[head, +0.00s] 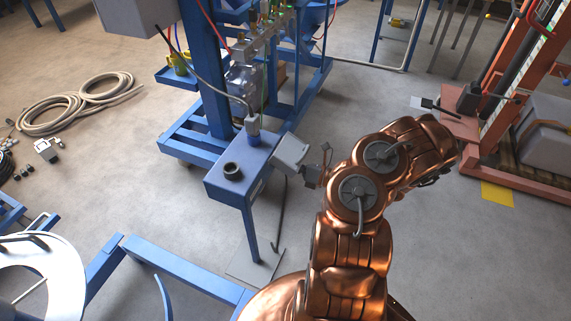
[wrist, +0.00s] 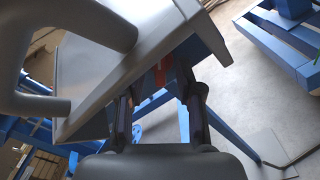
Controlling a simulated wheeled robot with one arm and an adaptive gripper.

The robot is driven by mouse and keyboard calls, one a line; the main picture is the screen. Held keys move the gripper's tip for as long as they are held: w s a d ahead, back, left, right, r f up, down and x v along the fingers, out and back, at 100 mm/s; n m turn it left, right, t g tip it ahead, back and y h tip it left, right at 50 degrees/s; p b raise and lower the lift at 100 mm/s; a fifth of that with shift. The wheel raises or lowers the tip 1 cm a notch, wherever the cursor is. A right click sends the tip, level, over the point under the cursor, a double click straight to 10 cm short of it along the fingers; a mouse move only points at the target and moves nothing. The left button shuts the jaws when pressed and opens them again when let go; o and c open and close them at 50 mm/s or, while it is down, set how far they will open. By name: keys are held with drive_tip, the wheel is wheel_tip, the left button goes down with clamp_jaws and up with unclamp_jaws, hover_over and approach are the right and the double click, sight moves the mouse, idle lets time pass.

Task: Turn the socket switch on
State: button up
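A grey socket box (head: 291,152) is fixed to the right side of the blue stand's top. It fills the upper left of the wrist view as a large grey housing (wrist: 95,50). A small red part (wrist: 162,72), possibly the switch, shows under the housing's edge in the wrist view. My gripper (head: 314,172) is close beside the socket box, on its right. In the wrist view my gripper (wrist: 160,105) has its two dark fingers apart, with the red part beyond and between them. I cannot tell whether a finger touches the housing. The switch's position is not clear.
The blue stand (head: 228,180) carries a round black fitting (head: 232,171) and a cable plug. A blue frame (head: 170,262) lies at the front left. A hose coil (head: 75,105) lies on the floor.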

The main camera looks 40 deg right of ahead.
drive_tip(key=shift+s+d, duration=0.1)
drive_tip(key=v, duration=1.1)
drive_tip(key=shift+s+d, duration=0.2)
drive_tip(key=shift+s, duration=0.15)
drive_tip(key=shift+f, duration=0.1)
